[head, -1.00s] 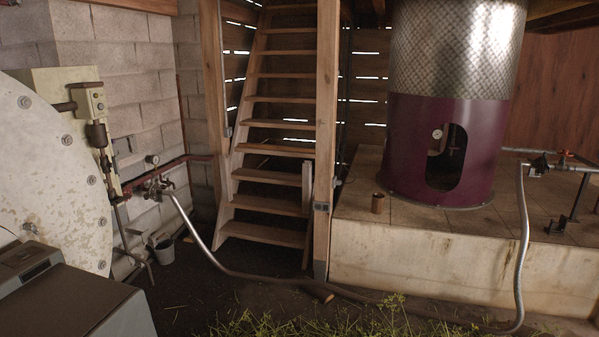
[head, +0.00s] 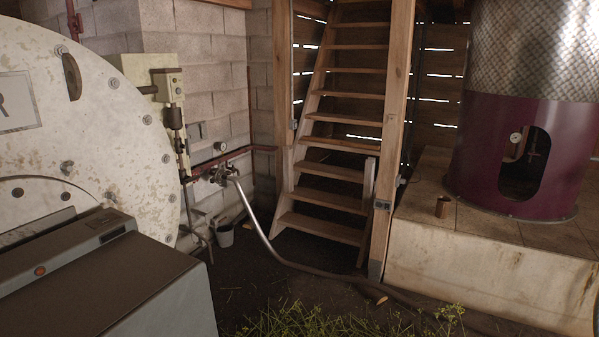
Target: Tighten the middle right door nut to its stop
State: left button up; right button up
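A large round white door plate (head: 110,140) with worn, rusty paint fills the left of the head view. It is cut off by the left edge. Several dark bolts or nuts sit along its right rim, one about midway up (head: 147,119) and one lower (head: 166,158). A dark knob-like fastener (head: 67,167) sits further in on the face, above an arched part (head: 30,190). I cannot tell which of these is the middle right door nut, nor how tight any is. Neither of my grippers is in view.
A grey boxy body hides the plate's bottom; I cannot tell whether it is mine. Wooden stairs (head: 335,170) and a purple still (head: 475,150) stand further right.

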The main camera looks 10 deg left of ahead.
aim_at(109, 196)
jog(key=u, duration=1.45)
jog(key=i+l, duration=0.15)
